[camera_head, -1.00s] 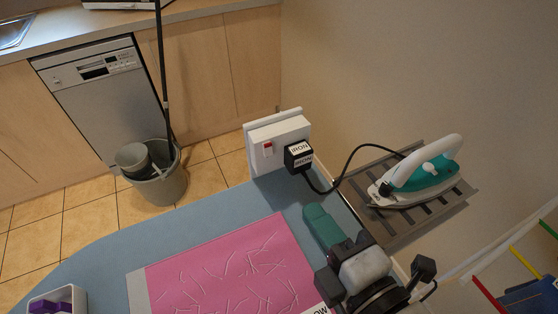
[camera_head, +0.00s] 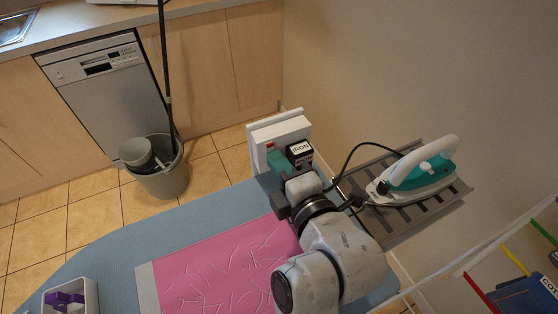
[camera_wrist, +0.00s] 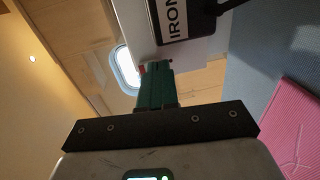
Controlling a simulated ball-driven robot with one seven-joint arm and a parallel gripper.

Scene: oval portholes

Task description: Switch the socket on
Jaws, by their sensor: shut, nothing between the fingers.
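The white socket (camera_head: 280,127) stands at the far end of the blue ironing board. Its small red switch (camera_head: 269,146) is on the left of its face, and a bit of red also shows in the wrist view (camera_wrist: 142,69). The black plug (camera_head: 299,150) labelled IRON sits in the socket to the right of the switch. My gripper (camera_head: 276,156) is shut and empty, its teal fingers at the socket face just below the switch. In the wrist view the fingertips (camera_wrist: 153,67) are beside the red bit. I cannot tell whether they touch it.
The iron (camera_head: 420,180) rests on a slatted stand at right, its black cord (camera_head: 352,157) running to the plug close by my gripper. A pink cloth (camera_head: 225,270) lies on the ironing board (camera_head: 130,235). A grey bucket (camera_head: 165,180) stands on the floor at left.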

